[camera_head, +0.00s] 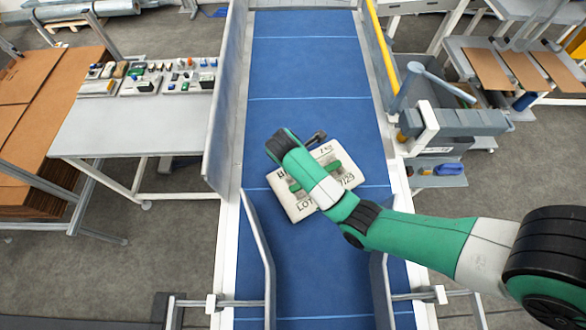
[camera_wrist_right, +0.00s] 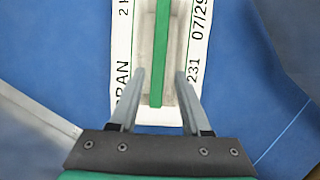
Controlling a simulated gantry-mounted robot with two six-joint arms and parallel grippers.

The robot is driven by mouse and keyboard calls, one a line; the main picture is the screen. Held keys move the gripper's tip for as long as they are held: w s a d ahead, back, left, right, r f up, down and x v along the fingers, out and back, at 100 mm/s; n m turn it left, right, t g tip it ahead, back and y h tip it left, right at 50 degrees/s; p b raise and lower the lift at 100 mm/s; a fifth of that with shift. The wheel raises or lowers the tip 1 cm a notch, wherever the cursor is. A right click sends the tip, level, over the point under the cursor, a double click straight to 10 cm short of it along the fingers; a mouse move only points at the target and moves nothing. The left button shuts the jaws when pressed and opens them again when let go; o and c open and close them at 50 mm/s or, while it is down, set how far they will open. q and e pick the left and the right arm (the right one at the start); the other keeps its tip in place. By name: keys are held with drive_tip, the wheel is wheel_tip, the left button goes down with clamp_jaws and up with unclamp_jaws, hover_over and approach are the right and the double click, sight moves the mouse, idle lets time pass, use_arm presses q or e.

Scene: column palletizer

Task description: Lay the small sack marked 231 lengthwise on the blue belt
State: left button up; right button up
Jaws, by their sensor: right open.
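The small white sack (camera_head: 287,200) lies flat on the blue belt (camera_head: 312,75), its long side slanting across the belt. It carries dark print and a green stripe; the wrist view of the sack (camera_wrist_right: 122,50) shows "231" and "07/29". My right arm hides its middle in the head view. My right gripper (camera_wrist_right: 161,72) is open, its two fingers over the sack on either side of the green-striped middle ridge. I cannot tell whether the fingers touch the sack. My left gripper is not in view.
Pale guide rails (camera_head: 258,248) narrow the near end of the belt, and a side wall (camera_head: 226,95) runs along its left. A table with small items (camera_head: 150,85) stands left, and cardboard stacks (camera_head: 40,110) beyond it. The far belt is clear.

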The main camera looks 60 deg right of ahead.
drive_tip(key=b+x, duration=0.3)
drive_tip(key=shift+s+d+f, duration=0.1)
drive_tip(key=shift+f, duration=0.2)
drive_tip(key=b+x, duration=0.1)
drive_tip(key=x, duration=0.7)
drive_tip(key=shift+d, duration=0.2)
drive_tip(key=shift+c, duration=0.3)
drive_tip(key=shift+r, duration=0.1)
clamp_jaws()
drive_tip(key=shift+c, duration=2.2)
unclamp_jaws()
clamp_jaws()
